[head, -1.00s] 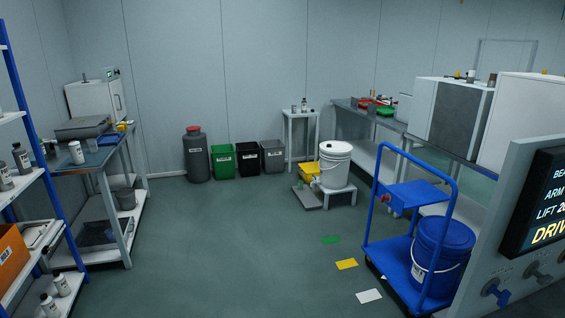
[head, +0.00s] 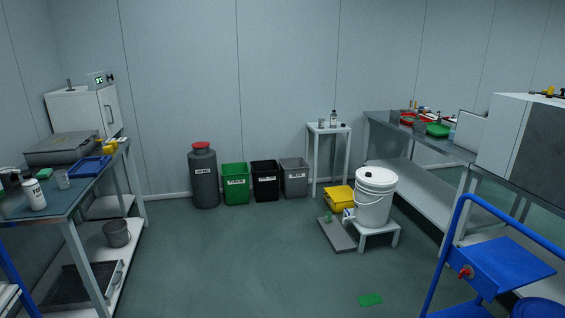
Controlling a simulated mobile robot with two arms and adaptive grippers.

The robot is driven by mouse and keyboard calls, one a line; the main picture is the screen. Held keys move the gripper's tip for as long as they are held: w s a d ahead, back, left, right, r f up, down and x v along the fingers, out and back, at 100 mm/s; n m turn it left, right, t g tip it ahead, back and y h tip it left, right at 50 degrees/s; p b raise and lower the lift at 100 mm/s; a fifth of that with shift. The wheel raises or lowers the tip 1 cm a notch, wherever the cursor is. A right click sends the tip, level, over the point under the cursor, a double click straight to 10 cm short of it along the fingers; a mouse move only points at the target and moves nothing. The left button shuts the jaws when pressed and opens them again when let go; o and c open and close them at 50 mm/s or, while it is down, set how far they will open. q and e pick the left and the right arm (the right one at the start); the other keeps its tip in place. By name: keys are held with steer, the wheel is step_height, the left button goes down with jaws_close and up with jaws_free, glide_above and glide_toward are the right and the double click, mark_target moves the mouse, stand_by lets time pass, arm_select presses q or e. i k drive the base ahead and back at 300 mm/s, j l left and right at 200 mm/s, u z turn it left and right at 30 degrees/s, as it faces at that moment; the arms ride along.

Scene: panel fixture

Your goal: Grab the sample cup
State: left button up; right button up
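No label marks a sample cup, and I cannot tell which vessel it is. A small clear cup (head: 62,179) stands on the left workbench (head: 60,200), next to a white bottle (head: 34,194). Small grey cups (head: 395,116) stand on the right bench (head: 375,119) near red and green trays. A small dark vessel and a bottle (head: 333,118) stand on the white stand (head: 329,130) at the back wall. A small green item (head: 328,217) sits on the grey platform (head: 338,236) by the white bucket (head: 375,198). Neither of my grippers shows.
A blue cart (head: 500,266) stands at the lower right. Bins (head: 265,180) and a grey drum (head: 203,178) line the back wall. The white bucket stands on a low stool (head: 376,232). The middle floor (head: 230,265) is clear, with a green floor mark (head: 370,299) at right.

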mark_target(328, 217)
steer(key=i+l+z, duration=0.1)
steer(key=i+z, duration=0.3)
steer(key=i, duration=0.3)
steer(key=i+j+z, duration=0.1)
steer(key=i+z, duration=0.25)
steer(key=i, duration=0.35)
steer(key=i+l+u, duration=0.25)
steer(key=i+l, duration=0.15)
steer(key=i, duration=0.25)
steer(key=i+l+u, duration=0.25)
steer(key=i+l, duration=0.25)
steer(key=i, duration=0.15)
steer(key=i+l+u, duration=0.15)
steer(key=u, duration=0.35)
steer(key=i+j+u, duration=0.1)
steer(key=i+u, duration=0.35)
steer(key=i, duration=3.4)
steer(key=i+z, duration=0.2)
steer(key=z, duration=0.25)
steer(key=i+j+z, duration=0.15)
steer(key=z, duration=0.3)
steer(key=i+j+z, duration=0.15)
steer(key=z, duration=0.25)
steer(key=i+j+z, duration=0.2)
steer(key=z, duration=0.25)
